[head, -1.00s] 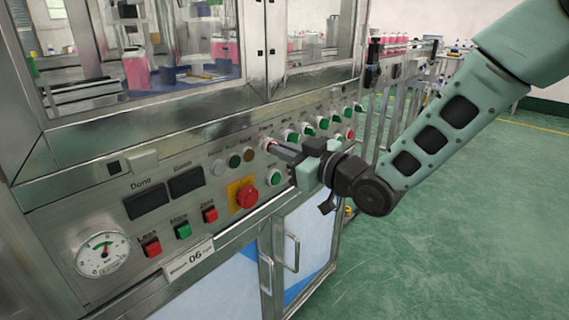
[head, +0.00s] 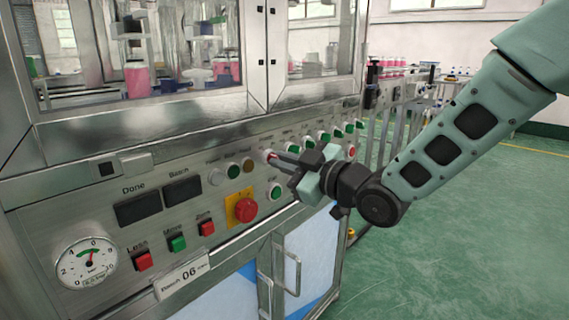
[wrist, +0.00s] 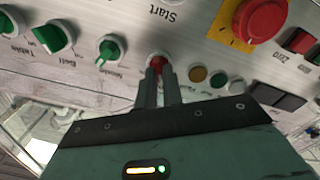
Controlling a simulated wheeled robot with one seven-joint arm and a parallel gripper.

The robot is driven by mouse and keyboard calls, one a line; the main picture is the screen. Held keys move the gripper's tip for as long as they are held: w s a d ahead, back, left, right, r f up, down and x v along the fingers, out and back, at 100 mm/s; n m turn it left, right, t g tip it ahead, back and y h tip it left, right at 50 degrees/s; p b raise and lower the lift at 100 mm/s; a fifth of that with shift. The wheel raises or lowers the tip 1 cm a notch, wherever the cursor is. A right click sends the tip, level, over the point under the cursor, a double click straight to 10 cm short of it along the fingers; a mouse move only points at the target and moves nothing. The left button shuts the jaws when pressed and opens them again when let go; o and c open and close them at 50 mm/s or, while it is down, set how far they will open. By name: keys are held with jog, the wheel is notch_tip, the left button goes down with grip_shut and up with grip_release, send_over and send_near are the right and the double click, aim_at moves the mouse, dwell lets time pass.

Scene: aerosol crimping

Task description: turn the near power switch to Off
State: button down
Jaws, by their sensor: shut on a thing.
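The power switch is a small red knob with a pale round collar (head: 267,153) on the steel control panel. It also shows in the wrist view (wrist: 157,58), between the tips of my fingers. My gripper (head: 276,158) reaches it from the right, with its two fingers closed on the red handle. In the wrist view my gripper (wrist: 158,76) points straight at the panel. The fingers cover much of the knob and its label, so I cannot tell its angle or which position it points to.
Green rotary knobs (head: 309,141) run in a row to the right of the switch. A red emergency button on a yellow plate (head: 245,210) and a green start button (head: 275,191) sit below left. Cabinet door handles (head: 293,273) stick out below. Open green floor (head: 440,270) lies right.

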jog(key=c, duration=1.5)
grip_release()
jog(key=shift+c, duration=0.2)
jog(key=b+v, duration=0.6)
jog(key=v, duration=1.1)
jog(key=shift+b, duration=0.35)
jog(key=shift+s+d, duration=0.15)
jog(key=shift+d, duration=0.05)
